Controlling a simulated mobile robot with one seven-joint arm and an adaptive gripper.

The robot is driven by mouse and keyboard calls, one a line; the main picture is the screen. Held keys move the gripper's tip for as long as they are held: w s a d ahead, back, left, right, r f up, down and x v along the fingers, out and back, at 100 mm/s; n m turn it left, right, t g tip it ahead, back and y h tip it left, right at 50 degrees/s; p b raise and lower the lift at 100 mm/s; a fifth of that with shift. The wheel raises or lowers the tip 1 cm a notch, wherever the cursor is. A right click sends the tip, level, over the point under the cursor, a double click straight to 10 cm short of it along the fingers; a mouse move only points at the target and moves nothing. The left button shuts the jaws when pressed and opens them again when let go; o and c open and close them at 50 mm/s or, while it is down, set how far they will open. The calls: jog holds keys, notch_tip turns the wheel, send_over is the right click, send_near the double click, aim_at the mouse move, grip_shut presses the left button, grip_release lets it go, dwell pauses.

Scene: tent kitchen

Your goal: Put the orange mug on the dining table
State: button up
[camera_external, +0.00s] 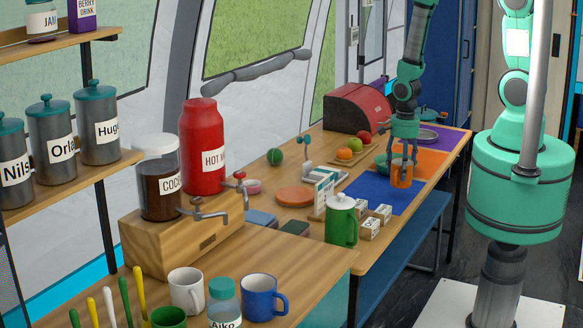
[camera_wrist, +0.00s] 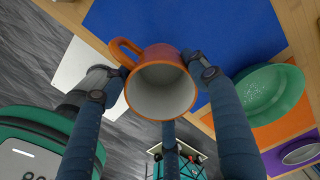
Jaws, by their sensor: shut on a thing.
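The orange mug (camera_external: 401,174) is in my gripper (camera_external: 402,160) at the front edge of the long wooden table (camera_external: 366,256). In the wrist view the mug (camera_wrist: 160,88) sits between my dark fingers, its pale inside facing the camera and its handle to the upper left. My gripper (camera_wrist: 165,80) is shut on it. In the external view the mug looks upright, in front of the blue and orange mats. Whether its base touches anything is hard to tell.
A blue mat (camera_external: 372,193) lies beside the mug, with an orange mat (camera_external: 432,162) farther back. A green bowl (camera_wrist: 268,90) is close to my right-hand finger. A green lidded pot (camera_external: 341,220), white boxes (camera_external: 369,228) and a fruit board stand nearby. A blue bench (camera_external: 400,240) runs below.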

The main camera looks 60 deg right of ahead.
jog(key=w+d, duration=0.1)
jog(key=w, duration=0.6)
jog(key=shift+w+f, duration=0.15)
jog(key=shift+f, duration=0.15)
jog(key=shift+f+b, duration=0.6)
jog(key=shift+f, duration=1.2)
jog(key=shift+f, duration=0.1)
jog(key=o, duration=1.2)
notch_tip(320, 180, up, 12)
jog(key=p, duration=0.2)
